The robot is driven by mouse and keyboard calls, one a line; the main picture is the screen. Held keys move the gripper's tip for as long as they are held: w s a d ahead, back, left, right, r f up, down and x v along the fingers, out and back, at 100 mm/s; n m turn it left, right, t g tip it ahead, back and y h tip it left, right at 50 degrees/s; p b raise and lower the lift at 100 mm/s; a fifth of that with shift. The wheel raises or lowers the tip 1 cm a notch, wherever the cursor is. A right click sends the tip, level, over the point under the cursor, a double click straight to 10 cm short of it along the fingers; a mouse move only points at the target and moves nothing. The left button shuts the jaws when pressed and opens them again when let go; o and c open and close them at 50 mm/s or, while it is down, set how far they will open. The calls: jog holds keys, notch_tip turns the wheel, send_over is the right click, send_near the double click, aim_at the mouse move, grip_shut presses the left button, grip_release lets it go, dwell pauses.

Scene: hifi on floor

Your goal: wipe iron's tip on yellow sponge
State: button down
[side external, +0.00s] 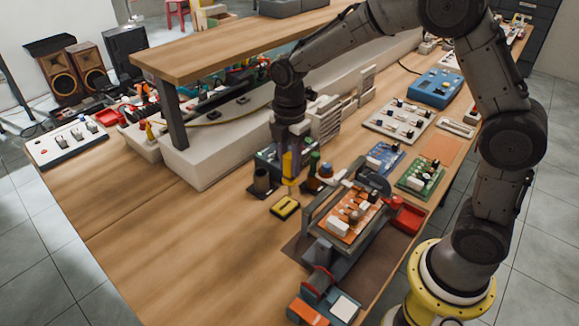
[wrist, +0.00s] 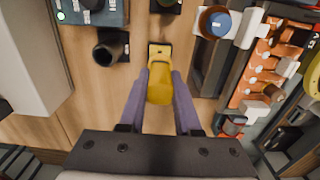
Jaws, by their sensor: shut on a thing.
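My gripper (side external: 293,156) is shut on the yellow handle of the soldering iron (side external: 287,164), holding it roughly upright above the bench. The iron's lower end points down close to the yellow sponge (side external: 285,207), which sits in a small dark tray. I cannot tell whether the tip touches the sponge. In the wrist view, the iron's handle (wrist: 160,88) is between my two fingers (wrist: 162,76) and hides the tip. The sponge (wrist: 159,50) shows just beyond the handle, partly covered by it.
A black cylindrical stand (side external: 262,183) is left of the sponge; it also shows in the wrist view (wrist: 108,48). An orange circuit board (side external: 350,217) in a holder is to the right. Small bottles (side external: 312,165) stand behind. Bare wood lies in front of the sponge.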

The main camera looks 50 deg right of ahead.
jog(key=shift+r, duration=2.75)
jog(key=shift+r, duration=0.1)
